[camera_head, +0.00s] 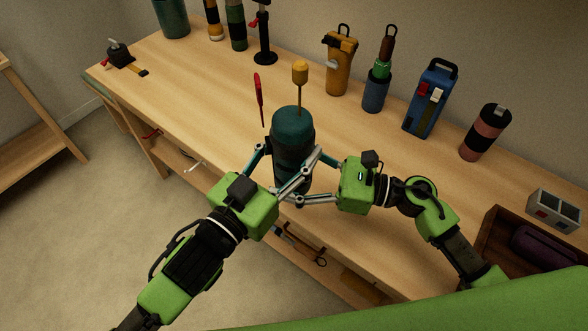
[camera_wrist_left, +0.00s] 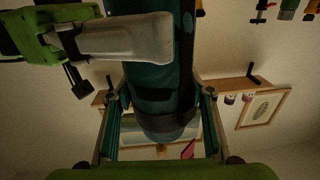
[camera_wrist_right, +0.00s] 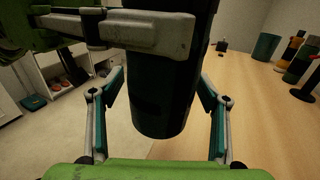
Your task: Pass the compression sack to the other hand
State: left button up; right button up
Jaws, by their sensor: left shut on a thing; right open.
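The compression sack (camera_head: 292,130) is a dark teal cylinder with black straps, held upright above the front part of the workbench. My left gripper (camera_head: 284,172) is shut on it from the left. The sack also fills the middle of the left wrist view (camera_wrist_left: 158,80). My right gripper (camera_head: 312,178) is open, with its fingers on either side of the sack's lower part. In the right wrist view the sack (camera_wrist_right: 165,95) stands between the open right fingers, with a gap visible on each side. The fingers of both grippers overlap closely in the head view.
A red screwdriver (camera_head: 259,98) and a yellow-handled tool (camera_head: 300,74) are behind the sack on the workbench (camera_head: 210,110). Along the back stand a yellow case (camera_head: 340,62), a blue case (camera_head: 431,100) and a striped cylinder (camera_head: 485,132). A brown box (camera_head: 500,235) is at right.

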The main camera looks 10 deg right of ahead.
jog(key=c, duration=1.4)
pick_arm(q)
jog(key=o, duration=1.4)
pick_arm(e)
jog(key=shift+c, duration=0.3)
pick_arm(q)
jog(key=shift+o, duration=0.2)
